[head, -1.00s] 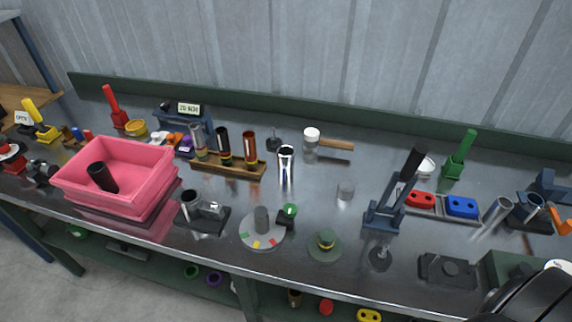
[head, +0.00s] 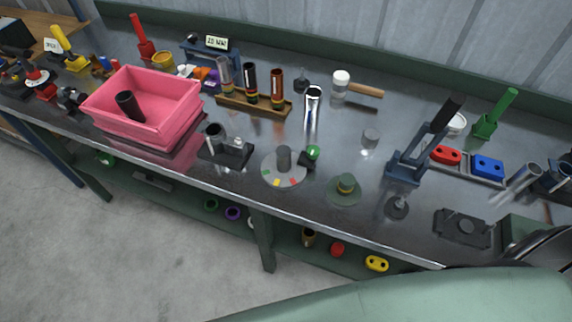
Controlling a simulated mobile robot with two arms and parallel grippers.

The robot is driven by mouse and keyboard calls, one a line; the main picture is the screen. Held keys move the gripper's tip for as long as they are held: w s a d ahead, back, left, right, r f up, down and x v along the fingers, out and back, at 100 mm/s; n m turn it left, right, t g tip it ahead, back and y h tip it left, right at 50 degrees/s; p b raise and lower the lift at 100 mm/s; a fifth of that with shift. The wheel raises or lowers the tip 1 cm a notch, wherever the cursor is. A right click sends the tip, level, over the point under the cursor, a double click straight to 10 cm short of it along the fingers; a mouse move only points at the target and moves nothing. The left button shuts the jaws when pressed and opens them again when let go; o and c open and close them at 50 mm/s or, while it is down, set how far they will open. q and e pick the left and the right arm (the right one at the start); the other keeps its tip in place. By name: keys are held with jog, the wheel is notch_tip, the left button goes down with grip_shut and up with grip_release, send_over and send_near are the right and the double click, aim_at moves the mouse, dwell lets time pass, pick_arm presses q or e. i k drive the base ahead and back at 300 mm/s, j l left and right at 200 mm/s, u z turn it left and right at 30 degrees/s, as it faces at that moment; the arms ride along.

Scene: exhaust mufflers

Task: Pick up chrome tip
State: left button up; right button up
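A shiny chrome tube (head: 312,108), which looks like the chrome tip, stands upright near the middle of the metal workbench (head: 335,150). It is right of the wooden rack and below the white-headed mallet. Its open top shows and nothing touches it. Another silver tube (head: 523,178) leans at the right end of the bench; I cannot tell whether it is the same kind of part. Neither of my grippers shows in the head view.
Left of the chrome tube are a wooden rack (head: 252,105) with several tubes and a pink bin (head: 150,97) holding a black cylinder. A mallet (head: 358,86) lies behind it. A round dial (head: 284,168) and a blue lever press (head: 405,168) stand nearby.

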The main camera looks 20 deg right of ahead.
aim_at(313, 98)
jog(key=i+j+z, duration=0.25)
jog(key=j, duration=0.15)
jog(key=j+z, duration=0.25)
jog(key=j, duration=0.15)
jog(key=i+j+z, duration=0.15)
jog(key=j+z, duration=0.15)
jog(key=j, duration=0.2)
